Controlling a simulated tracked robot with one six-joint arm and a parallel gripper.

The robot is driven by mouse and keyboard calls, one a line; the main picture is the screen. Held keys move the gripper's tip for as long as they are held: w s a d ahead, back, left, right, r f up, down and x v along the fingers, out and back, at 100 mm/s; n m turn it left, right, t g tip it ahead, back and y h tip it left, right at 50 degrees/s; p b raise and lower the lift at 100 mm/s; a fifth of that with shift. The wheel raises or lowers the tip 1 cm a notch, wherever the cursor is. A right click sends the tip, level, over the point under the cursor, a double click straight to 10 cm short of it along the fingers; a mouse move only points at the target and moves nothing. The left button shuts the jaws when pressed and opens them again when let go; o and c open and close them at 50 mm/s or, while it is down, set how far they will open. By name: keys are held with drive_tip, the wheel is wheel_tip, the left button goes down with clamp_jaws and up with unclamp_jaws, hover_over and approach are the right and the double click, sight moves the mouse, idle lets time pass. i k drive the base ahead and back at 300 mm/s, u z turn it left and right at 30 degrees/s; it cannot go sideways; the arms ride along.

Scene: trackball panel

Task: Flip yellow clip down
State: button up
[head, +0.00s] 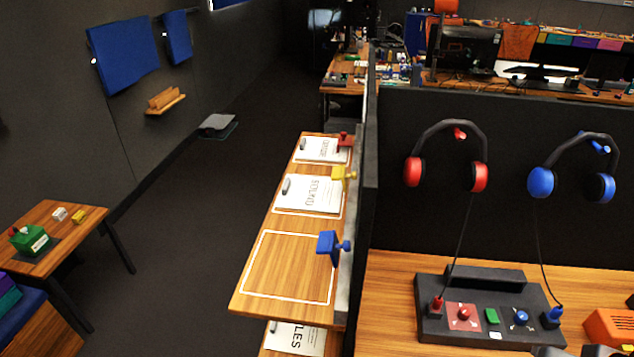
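The yellow clip (342,176) sits at the right edge of a narrow wooden shelf (258,290), between a red clip (344,141) and a blue clip (328,244). A white printed sheet (308,194) lies beside and partly below the yellow clip, inside a white outline. The yellow clip's flap seems raised above the sheet, but it is too small to be sure. My gripper is not in view.
Another sheet (317,150) lies by the red clip; the outline by the blue clip is empty. A dark partition (371,150) stands right of the shelf. Red headphones (446,155) and blue headphones (573,167) hang there. A control panel (490,315) sits on the right desk.

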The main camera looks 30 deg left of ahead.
sight(339, 172)
drive_tip(key=u, duration=3.15)
drive_tip(key=i, duration=1.15)
